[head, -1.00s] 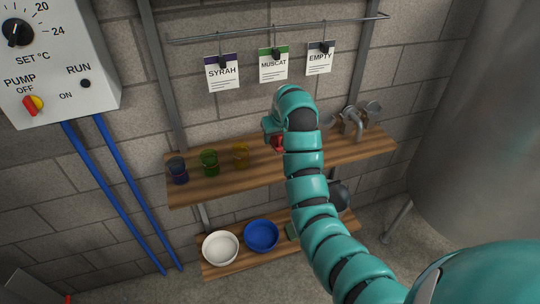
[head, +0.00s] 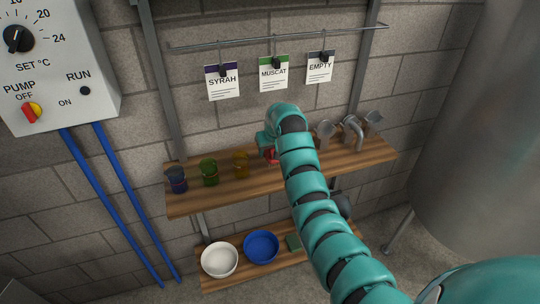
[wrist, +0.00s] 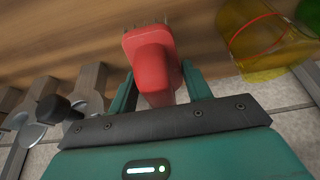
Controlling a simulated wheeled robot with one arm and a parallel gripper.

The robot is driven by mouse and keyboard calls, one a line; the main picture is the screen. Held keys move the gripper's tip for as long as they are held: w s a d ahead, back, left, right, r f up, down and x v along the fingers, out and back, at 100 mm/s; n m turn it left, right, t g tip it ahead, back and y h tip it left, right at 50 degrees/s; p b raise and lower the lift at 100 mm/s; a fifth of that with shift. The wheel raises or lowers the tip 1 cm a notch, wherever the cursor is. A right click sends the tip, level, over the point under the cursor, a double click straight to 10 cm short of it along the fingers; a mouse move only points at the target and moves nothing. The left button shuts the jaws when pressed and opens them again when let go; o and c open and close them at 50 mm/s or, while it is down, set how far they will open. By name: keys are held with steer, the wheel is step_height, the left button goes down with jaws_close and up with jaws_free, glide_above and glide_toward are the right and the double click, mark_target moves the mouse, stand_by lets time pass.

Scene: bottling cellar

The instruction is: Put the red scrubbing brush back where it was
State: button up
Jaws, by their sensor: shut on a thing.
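The red scrubbing brush (wrist: 152,55) is between the two fingers of my gripper (wrist: 158,88), which is shut on it. Its bristles point towards the wooden surface at the top of the wrist view. I cannot tell whether they touch the wood. In the head view a small part of the red brush (head: 271,156) shows below my gripper (head: 268,146), over the upper shelf (head: 230,190), right of the amber glass (head: 241,164). My arm hides part of the shelf.
Blue and green (head: 209,172) glasses stand further left on the upper shelf. Metal fittings (head: 353,132) stand at its right. Cards hang from a rail (head: 280,35) above. The lower shelf holds a white bowl (head: 219,260), a blue bowl (head: 261,247) and a green block (head: 293,243).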

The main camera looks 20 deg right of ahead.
mark_target(270, 156)
step_height(270, 156, down, 3)
steer(key=shift+w+r+p, duration=0.1)
steer(key=shift+r+p, duration=0.05)
steer(key=shift+p, duration=1)
steer(key=shift+f, duration=0.3)
steer(key=o, duration=0.9)
steer(key=shift+o, duration=0.2)
